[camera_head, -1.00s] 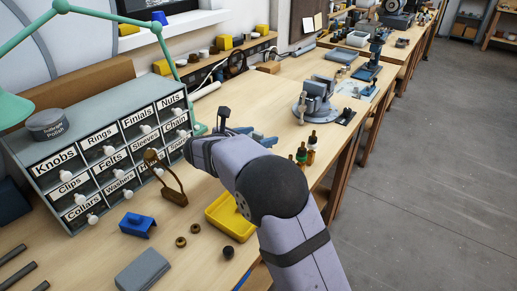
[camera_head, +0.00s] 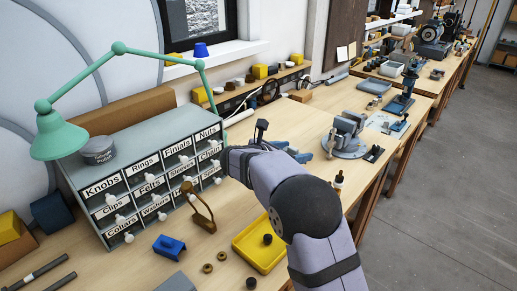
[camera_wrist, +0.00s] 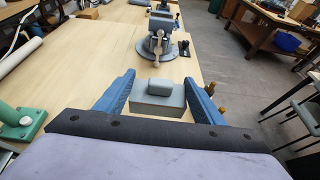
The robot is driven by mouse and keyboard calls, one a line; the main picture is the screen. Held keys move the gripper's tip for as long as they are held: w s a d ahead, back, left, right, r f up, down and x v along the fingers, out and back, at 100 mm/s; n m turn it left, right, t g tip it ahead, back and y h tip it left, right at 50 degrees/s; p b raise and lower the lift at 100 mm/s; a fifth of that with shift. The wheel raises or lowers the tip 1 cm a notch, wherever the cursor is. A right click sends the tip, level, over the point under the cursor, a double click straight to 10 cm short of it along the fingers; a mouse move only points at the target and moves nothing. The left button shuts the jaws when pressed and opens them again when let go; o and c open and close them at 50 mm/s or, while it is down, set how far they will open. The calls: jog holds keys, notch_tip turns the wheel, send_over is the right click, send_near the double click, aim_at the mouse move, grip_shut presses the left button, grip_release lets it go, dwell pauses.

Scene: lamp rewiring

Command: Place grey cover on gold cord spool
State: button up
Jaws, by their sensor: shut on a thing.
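The grey cover (camera_wrist: 158,104) is a box-like block with a raised rounded grip on top. In the wrist view it sits between the two blue fingers of my gripper (camera_wrist: 159,80), which are shut on it. In the head view the blue fingers (camera_head: 292,152) show just beyond my wrist, over the bench, and the cover is hidden behind my arm. I cannot make out a gold cord spool with certainty; small spools and boxes stand on the back rack (camera_head: 232,103).
A blue-grey vise (camera_head: 346,135) stands ahead on the bench. The bench (camera_wrist: 100,60) between gripper and vise looks clear.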

jog(key=shift+n+t+y, duration=0.5)
jog(key=w+r+p, duration=0.1)
jog(key=w+a+r+p, duration=0.1)
jog(key=w+r, duration=0.1)
jog(key=shift+w+a+r+p, duration=0.15)
jog(key=shift+w+a+p, duration=0.15)
jog(key=shift+p, duration=0.1)
jog(key=w+a+n+t+y, duration=0.2)
jog(key=w+a+n+y, duration=0.25)
jog(key=a, duration=0.25)
jog(key=shift+m+h, duration=0.35)
jog(key=shift+d+f+p, duration=0.15)
jog(key=shift+f+p, duration=0.55)
jog(key=shift+f, duration=3.9)
jog(key=shift+w+f, duration=0.1)
jog(key=shift+f, duration=0.05)
jog(key=o, duration=1.1)
